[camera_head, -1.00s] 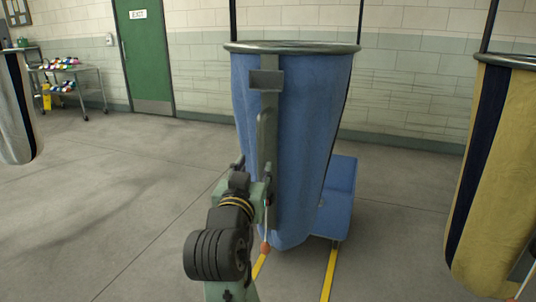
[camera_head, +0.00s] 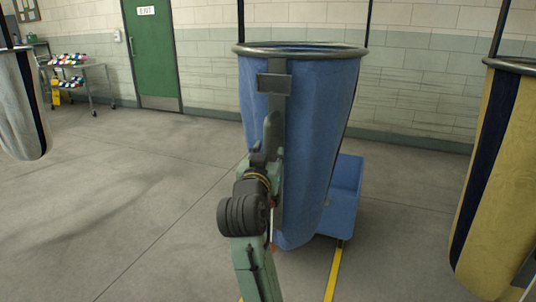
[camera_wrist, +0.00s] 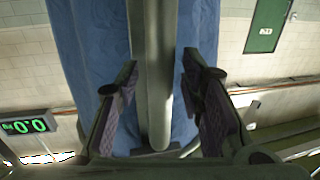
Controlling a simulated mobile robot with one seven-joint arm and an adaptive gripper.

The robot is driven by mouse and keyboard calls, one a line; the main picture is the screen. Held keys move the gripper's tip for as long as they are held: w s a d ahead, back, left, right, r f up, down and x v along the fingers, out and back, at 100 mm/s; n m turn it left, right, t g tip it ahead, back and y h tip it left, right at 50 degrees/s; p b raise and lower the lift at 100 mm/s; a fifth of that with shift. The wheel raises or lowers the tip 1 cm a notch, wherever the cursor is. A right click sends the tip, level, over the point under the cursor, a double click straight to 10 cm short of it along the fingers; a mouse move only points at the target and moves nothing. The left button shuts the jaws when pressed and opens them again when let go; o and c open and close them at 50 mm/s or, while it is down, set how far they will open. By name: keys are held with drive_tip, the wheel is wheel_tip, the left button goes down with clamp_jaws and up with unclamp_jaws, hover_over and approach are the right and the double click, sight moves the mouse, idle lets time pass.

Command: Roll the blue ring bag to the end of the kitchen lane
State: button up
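The blue ring bag (camera_head: 318,130) hangs upright from a metal ring (camera_head: 300,50) in the middle of the head view. A grey strip with a small plate (camera_head: 273,83) runs down its front, with a grey handle bar (camera_head: 272,130) on it. My gripper (camera_head: 264,155) is in front of the bag at this bar. In the wrist view the blue cloth (camera_wrist: 85,60) fills the middle, and the bar (camera_wrist: 153,90) lies between my two open fingers (camera_wrist: 160,62). Gaps show between the bar and both fingers.
A yellow bag (camera_head: 500,170) hangs at right and a pale bag (camera_head: 18,100) at left. A blue cart (camera_head: 343,195) stands behind the blue bag, near yellow floor lines (camera_head: 334,270). A shelf cart (camera_head: 80,80) and green door (camera_head: 155,60) are at the back. The left floor is clear.

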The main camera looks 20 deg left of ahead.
clamp_jaws()
idle(0.6)
